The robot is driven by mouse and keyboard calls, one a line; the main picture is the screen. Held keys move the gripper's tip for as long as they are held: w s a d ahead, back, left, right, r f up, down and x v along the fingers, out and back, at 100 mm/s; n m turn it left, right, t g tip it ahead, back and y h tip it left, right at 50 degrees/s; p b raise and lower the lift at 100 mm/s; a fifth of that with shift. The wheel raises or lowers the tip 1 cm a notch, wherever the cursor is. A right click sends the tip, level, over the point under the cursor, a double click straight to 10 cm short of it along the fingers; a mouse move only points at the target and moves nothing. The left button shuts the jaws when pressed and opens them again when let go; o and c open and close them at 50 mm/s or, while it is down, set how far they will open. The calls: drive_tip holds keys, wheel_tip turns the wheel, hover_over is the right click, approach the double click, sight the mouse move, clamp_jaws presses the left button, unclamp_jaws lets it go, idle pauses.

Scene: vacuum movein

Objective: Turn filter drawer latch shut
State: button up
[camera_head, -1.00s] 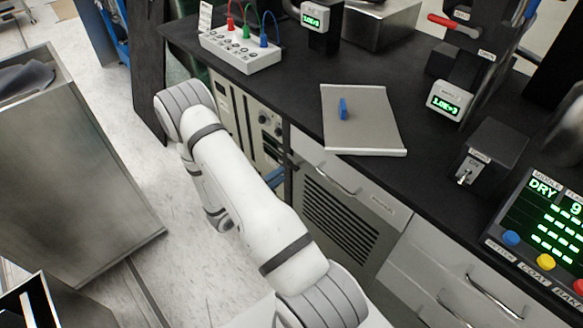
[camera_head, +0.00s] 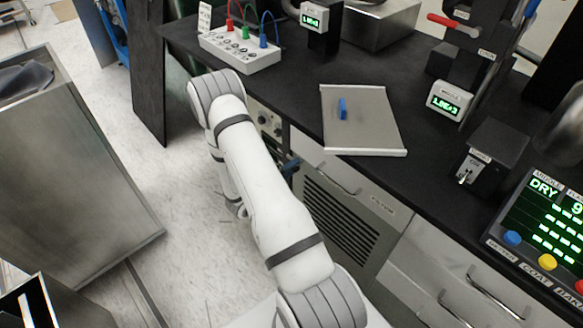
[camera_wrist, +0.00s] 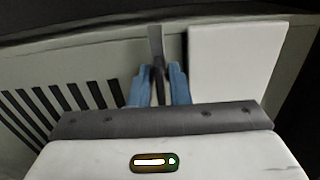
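The filter drawer front (camera_head: 382,222) is a grey panel with dark louvres and a small label, below the worktop in the head view. In the wrist view its louvred front (camera_wrist: 105,72) fills the left and middle. The latch (camera_wrist: 156,45) is a narrow grey upright bar there. My gripper (camera_wrist: 159,72) has its two blue fingers apart, one on each side of the latch's lower part. I cannot tell whether either finger touches it.
A pale flat panel (camera_wrist: 233,60) stands just right of the fingers in the wrist view. The black worktop (camera_head: 290,85) overhangs the drawer and bears a grey plate (camera_head: 370,125). A metal cabinet (camera_head: 65,180) stands left, with open floor (camera_head: 190,250) between.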

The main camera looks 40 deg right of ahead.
clamp_jaws()
drive_tip(key=shift+a, duration=0.15)
idle(0.4)
drive_tip(key=shift+m, duration=0.6)
drive_tip(key=m+b, duration=0.1)
drive_tip(key=m, duration=0.1)
drive_tip(key=shift+m, duration=0.4)
drive_tip(key=m+b, duration=0.1)
drive_tip(key=m, duration=0.3)
drive_tip(key=shift+m, duration=0.3)
drive_tip(key=m+b, duration=0.3)
drive_tip(key=m, duration=0.2)
drive_tip(key=shift+f, duration=0.1)
drive_tip(key=shift+m+b, duration=0.9)
drive_tip(key=shift+m, duration=1.1)
